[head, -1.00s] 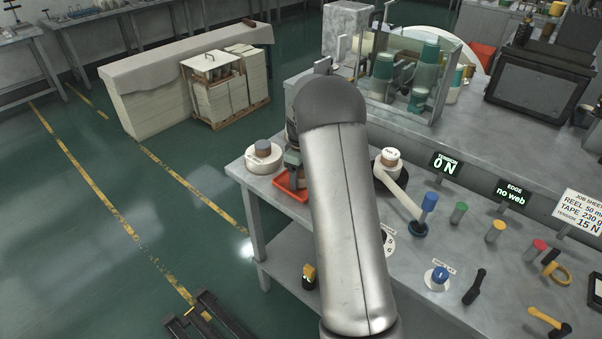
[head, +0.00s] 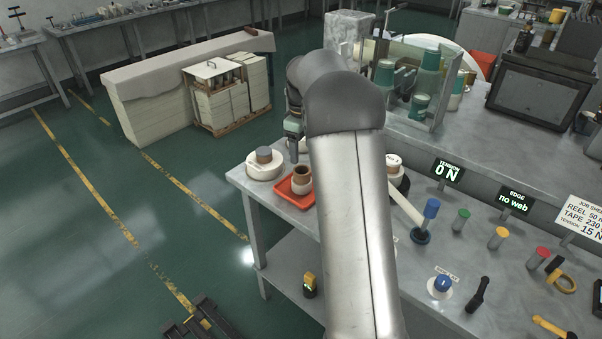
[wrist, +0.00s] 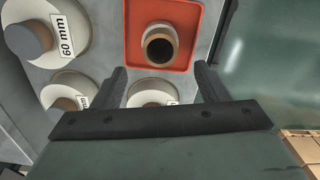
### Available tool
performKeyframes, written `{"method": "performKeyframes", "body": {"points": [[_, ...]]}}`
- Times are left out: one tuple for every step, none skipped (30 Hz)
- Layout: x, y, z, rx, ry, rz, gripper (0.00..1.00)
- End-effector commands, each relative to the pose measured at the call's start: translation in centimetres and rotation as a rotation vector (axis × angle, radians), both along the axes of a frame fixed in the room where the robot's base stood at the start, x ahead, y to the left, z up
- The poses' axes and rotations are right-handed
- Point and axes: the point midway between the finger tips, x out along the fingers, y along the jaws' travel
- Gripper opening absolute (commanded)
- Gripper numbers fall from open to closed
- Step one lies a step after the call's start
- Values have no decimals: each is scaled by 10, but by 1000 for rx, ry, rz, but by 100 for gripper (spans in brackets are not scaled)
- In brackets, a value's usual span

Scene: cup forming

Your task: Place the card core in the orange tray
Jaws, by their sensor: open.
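The orange tray (head: 283,192) lies on the bench near its left end, and its rim shows at the top of the wrist view (wrist: 133,50). The brown card core (head: 301,171) stands upright in the tray with a pale, wider part around its lower end; I cannot tell whether that is a separate piece. In the wrist view the core's dark open bore (wrist: 159,48) faces me. My gripper (wrist: 161,80) is open and empty, its fingers apart and clear of the core. In the head view my arm hides part of the fingers and the bench behind.
More white rolls (wrist: 153,90) lie below the fingers there. A blue-topped post (head: 431,210) stands right of my arm.

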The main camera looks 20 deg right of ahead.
Motion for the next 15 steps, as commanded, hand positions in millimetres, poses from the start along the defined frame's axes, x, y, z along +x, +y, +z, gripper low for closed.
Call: {"method": "performKeyframes", "body": {"points": [[0, 0, 1, 0, 0, 0, 68], [0, 0, 2, 1, 1, 0, 68], [-1, 1, 3, 1, 1, -2, 68], [-3, 4, 4, 1, -1, -5, 68], [-6, 7, 7, 1, -2, -11, 68], [-13, 14, 11, 2, -4, -26, 68], [-20, 22, 15, 3, -5, -41, 68], [-29, 31, 19, 4, -7, -59, 68], [-45, 45, 24, 6, -10, -91, 68], [-59, 57, 28, 7, -12, -118, 68], [-75, 69, 32, 10, -15, -148, 68], [-99, 86, 36, 11, -18, -192, 68], [-118, 98, 37, 12, -21, -226, 68], [-138, 110, 37, 14, -21, -259, 68], [-165, 124, 35, 16, -24, -303, 68]]}}
